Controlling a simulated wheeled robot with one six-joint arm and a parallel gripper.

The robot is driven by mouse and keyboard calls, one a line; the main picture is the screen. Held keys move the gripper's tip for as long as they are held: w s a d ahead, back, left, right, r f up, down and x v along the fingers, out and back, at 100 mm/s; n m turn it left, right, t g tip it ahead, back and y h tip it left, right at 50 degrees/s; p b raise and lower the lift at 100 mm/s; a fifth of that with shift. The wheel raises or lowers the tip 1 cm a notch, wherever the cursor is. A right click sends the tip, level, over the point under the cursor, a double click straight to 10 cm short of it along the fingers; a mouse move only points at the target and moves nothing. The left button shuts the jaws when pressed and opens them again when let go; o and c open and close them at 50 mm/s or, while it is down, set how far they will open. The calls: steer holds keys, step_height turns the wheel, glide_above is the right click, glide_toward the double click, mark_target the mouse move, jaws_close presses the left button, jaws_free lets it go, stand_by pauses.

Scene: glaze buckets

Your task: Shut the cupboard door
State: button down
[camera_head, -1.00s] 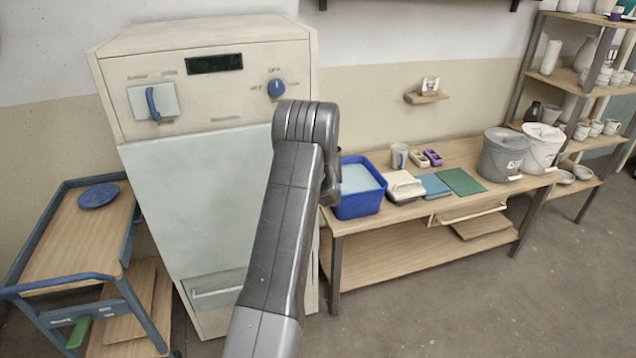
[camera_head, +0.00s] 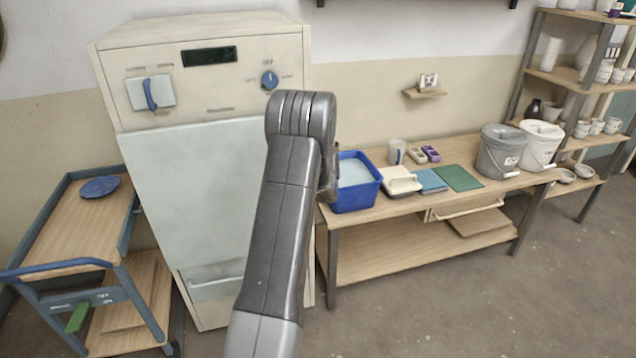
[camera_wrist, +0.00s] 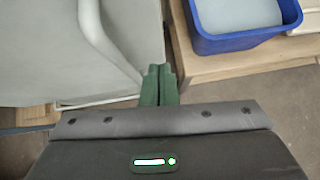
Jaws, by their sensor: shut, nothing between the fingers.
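The tall cream cupboard (camera_head: 250,90) stands at the left of the head view. Its pale grey-blue door (camera_head: 190,180) covers most of the front below the control panel, with a pale bar (camera_head: 215,283) low on the front. I cannot tell for sure how far the door stands from the frame. My grey arm hides its right side. In the wrist view a pale panel (camera_wrist: 40,50) with a rounded white bar fills the left. My gripper (camera_wrist: 159,72) has its green fingers together and empty, just right of that panel; contact is unclear. The head view hides the fingers behind my arm.
A trolley (camera_head: 75,235) with a blue plate stands left of the cupboard. A wooden bench (camera_head: 410,265) is close on the right, with a blue tub (camera_head: 352,198) at its near end and buckets (camera_head: 500,155) farther along. Floor is free in front of the bench.

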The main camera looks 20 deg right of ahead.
steer(key=v, duration=0.8)
steer(key=shift+s, duration=0.25)
steer(key=shift+d+r, duration=0.1)
steer(key=shift+d, duration=0.05)
